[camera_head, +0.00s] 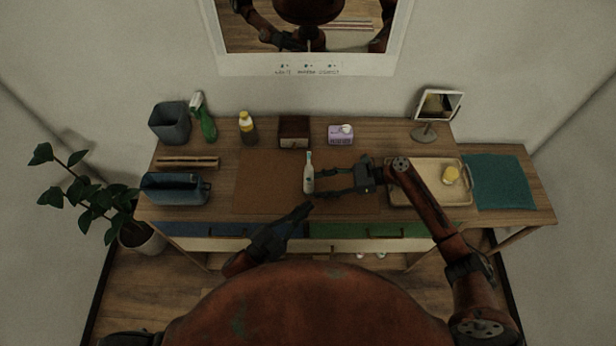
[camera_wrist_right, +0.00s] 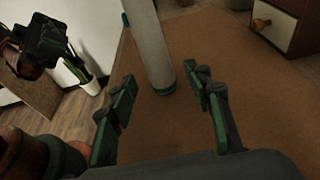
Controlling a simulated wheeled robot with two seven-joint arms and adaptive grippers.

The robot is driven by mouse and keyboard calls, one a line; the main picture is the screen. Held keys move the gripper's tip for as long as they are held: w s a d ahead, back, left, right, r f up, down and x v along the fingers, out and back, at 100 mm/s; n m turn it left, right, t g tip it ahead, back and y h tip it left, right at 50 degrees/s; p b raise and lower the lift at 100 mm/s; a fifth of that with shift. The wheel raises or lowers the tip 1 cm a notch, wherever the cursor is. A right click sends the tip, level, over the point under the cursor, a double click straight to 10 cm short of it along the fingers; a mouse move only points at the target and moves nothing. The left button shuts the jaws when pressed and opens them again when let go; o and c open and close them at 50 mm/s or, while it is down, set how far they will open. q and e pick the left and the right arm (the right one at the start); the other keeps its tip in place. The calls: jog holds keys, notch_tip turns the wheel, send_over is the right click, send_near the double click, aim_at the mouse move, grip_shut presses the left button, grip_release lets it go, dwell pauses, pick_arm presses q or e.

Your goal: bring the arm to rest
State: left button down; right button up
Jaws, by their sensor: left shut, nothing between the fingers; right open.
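My right gripper (camera_head: 320,183) reaches in from the right over the brown mat (camera_head: 265,180), open and empty. My left gripper (camera_head: 303,210) is shut and empty near the table's front edge, below the bottle. It also shows dark at the upper left of the right wrist view (camera_wrist_right: 42,45).
A wooden tray (camera_head: 425,199) with a yellow item (camera_head: 450,175) lies under my right forearm. A wooden box (camera_head: 293,132), purple box (camera_head: 340,135), yellow-capped bottle (camera_head: 248,128) and green spray bottle (camera_head: 204,120) line the back. A blue container (camera_head: 172,188) stands left; a mirror (camera_head: 437,106) stands back right.

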jog(key=v, duration=0.8)
jog(key=shift+d+r, duration=0.1)
jog(key=shift+d, duration=0.2)
jog(key=shift+a, duration=0.15)
